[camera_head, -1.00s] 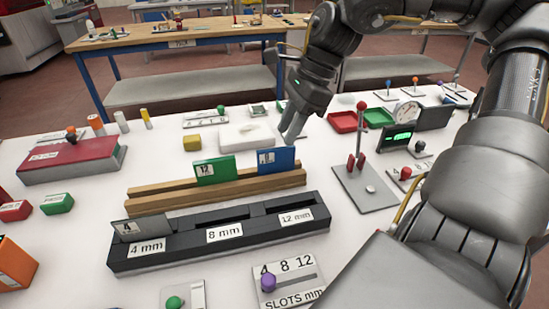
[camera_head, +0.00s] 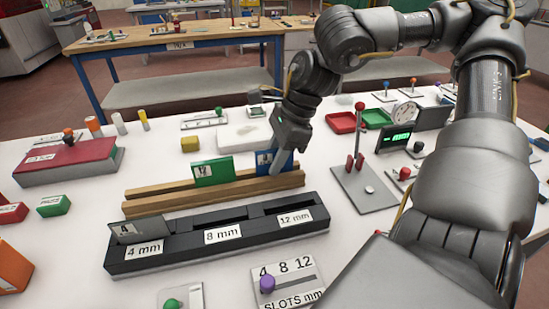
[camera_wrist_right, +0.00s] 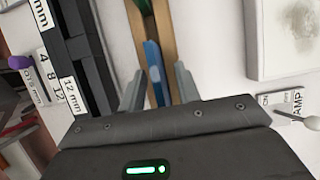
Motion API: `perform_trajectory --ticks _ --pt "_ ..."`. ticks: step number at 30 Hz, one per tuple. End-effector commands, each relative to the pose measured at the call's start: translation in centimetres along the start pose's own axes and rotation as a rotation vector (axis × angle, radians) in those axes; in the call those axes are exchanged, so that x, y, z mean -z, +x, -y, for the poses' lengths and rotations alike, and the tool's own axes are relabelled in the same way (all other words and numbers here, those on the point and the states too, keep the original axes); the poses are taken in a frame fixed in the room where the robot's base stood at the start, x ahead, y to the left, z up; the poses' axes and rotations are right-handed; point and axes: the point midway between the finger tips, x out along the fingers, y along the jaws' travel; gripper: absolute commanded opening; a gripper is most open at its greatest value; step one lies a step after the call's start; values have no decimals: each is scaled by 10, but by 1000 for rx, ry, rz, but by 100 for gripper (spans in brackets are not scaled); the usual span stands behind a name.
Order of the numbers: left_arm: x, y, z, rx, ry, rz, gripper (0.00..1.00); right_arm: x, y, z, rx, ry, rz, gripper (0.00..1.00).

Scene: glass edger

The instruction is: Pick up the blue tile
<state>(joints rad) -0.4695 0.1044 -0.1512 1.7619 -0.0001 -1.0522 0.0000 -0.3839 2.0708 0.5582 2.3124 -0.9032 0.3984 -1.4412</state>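The blue tile (camera_head: 265,160) stands upright in the wooden rack (camera_head: 150,207), at its right end. My right gripper (camera_head: 279,158) is above and around that end, pointing down and partly hiding the tile. In the right wrist view the blue tile (camera_wrist_right: 152,68) appears edge-on between the two fingers of my right gripper (camera_wrist_right: 159,85). The fingers are apart, with a gap visible on each side of the tile. My left gripper is not in view.
A green tile (camera_head: 213,172) stands in the same rack, left of the blue one. In front lies the black slot block (camera_head: 190,246), with a grey tile (camera_head: 128,232) at its 4 mm end. A red-levered stand (camera_head: 365,188) is close on the right.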

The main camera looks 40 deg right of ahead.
Motion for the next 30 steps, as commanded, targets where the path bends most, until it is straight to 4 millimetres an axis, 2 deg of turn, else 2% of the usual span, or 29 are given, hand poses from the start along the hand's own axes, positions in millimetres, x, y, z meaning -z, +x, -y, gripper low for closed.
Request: perform_trajectory --ticks 2,9,23,26,30 --pt "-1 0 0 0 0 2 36 0 0 0 0 0 0 31" --pt "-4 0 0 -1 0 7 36 0 0 0 0 0 0 0" --pt "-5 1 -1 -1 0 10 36 0 -1 0 1 0 0 0" --pt "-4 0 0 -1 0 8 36 -3 -7 1 3 -1 1 0" --pt "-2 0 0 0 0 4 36 -12 -28 1 6 -2 1 0"
